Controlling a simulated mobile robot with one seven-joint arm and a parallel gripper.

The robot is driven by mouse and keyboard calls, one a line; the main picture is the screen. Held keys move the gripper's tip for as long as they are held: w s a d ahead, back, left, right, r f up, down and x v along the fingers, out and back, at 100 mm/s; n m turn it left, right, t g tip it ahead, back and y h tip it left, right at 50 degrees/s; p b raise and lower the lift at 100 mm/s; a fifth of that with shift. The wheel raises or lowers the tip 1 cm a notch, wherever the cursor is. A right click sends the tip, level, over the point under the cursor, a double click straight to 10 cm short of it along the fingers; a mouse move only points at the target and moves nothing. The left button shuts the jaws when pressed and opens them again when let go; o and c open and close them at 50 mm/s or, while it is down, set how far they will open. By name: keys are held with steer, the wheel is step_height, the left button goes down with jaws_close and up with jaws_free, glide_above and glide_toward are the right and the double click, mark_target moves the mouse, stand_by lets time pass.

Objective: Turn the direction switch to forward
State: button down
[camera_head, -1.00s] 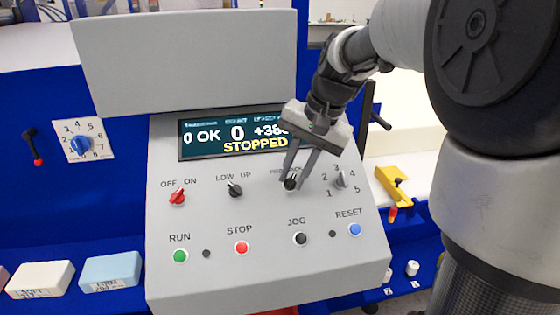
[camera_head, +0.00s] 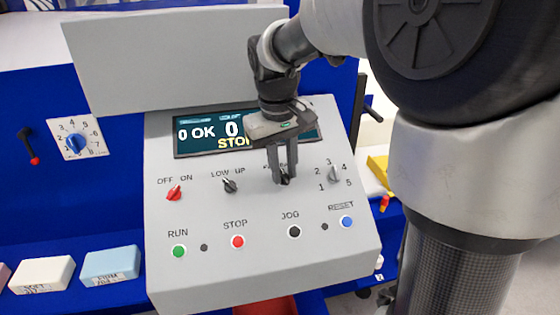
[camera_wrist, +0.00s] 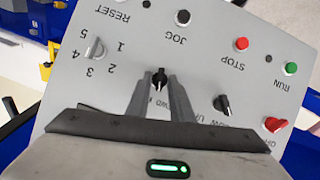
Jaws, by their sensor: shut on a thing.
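The direction switch (camera_wrist: 159,80) is a small black knob on the sloped grey control panel (camera_head: 200,265). In the head view the knob (camera_head: 286,180) is mostly hidden behind my fingers. My gripper (camera_head: 284,178) points down at the panel, with its fingers on either side of the knob and shut on it. In the wrist view the fingers of my gripper (camera_wrist: 162,92) flank the knob, whose pointer end shows between the tips. The label by the knob is partly covered, so I cannot read which way it is set.
The LOW/UP knob (camera_head: 230,186) is left of my gripper, and the speed dial (camera_head: 334,174) is close on its right. The red OFF/ON switch (camera_head: 174,193) is farther left. RUN (camera_head: 179,251), STOP (camera_head: 238,242), JOG (camera_head: 294,232) and RESET (camera_head: 347,222) buttons line the lower panel. The display (camera_head: 195,134) is partly covered.

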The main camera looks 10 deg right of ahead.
steer(key=n, duration=0.1)
steer(key=n+h, duration=0.1)
steer(key=n, duration=0.2)
steer(key=shift+s+a+t+h, duration=0.1)
steer(key=shift+a+t+h, duration=0.15)
steer(key=shift+t+h, duration=0.15)
steer(key=shift+n, duration=0.4)
steer(key=c, duration=1.9)
jaws_free()
steer(key=p+v, duration=0.1)
steer(key=v, duration=1.6)
steer(key=shift+a, duration=0.25)
steer(key=shift+s+r, duration=0.15)
steer(key=shift+s, duration=0.1)
